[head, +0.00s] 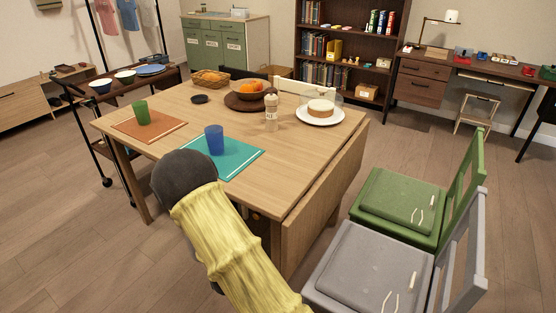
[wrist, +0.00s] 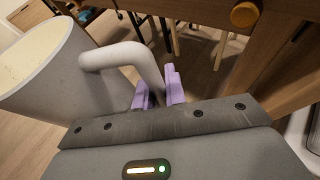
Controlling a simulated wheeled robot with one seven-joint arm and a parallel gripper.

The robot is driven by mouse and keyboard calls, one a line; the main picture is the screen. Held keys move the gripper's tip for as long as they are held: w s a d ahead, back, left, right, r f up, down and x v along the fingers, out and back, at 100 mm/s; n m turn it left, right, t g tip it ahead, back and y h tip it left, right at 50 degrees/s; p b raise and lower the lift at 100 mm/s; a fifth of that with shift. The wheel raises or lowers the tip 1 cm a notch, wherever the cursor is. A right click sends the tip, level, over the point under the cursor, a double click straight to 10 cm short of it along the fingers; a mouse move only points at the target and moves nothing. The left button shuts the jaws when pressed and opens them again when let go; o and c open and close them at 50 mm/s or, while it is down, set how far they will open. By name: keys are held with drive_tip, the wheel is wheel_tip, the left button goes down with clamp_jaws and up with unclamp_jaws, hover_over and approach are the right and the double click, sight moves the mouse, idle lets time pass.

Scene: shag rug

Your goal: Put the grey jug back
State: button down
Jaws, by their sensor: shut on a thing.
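The grey jug (wrist: 62,88) fills the left of the wrist view, tilted in the picture, with its pale inside showing at the top left. Its thick handle (wrist: 120,56) reaches right to my gripper (wrist: 159,88). The purple fingers are shut on the lower part of the handle. In the head view my yellow-sleeved arm reaches toward the front edge of the table, and its dark end hides the gripper and the jug.
The wooden table (head: 300,150) holds a blue cup (head: 214,139), a green cup (head: 141,112), a bottle (head: 271,112) and a cake plate (head: 320,115). Green (head: 400,205) and grey (head: 370,270) chairs stand at right. A wooden knob (wrist: 244,14) shows near the gripper. Floor is open at left.

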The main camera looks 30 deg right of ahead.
wheel_tip(320, 180, up, 11)
drive_tip(key=p, duration=1)
drive_tip(key=shift+d+f, duration=0.2)
drive_tip(key=shift+d, duration=0.05)
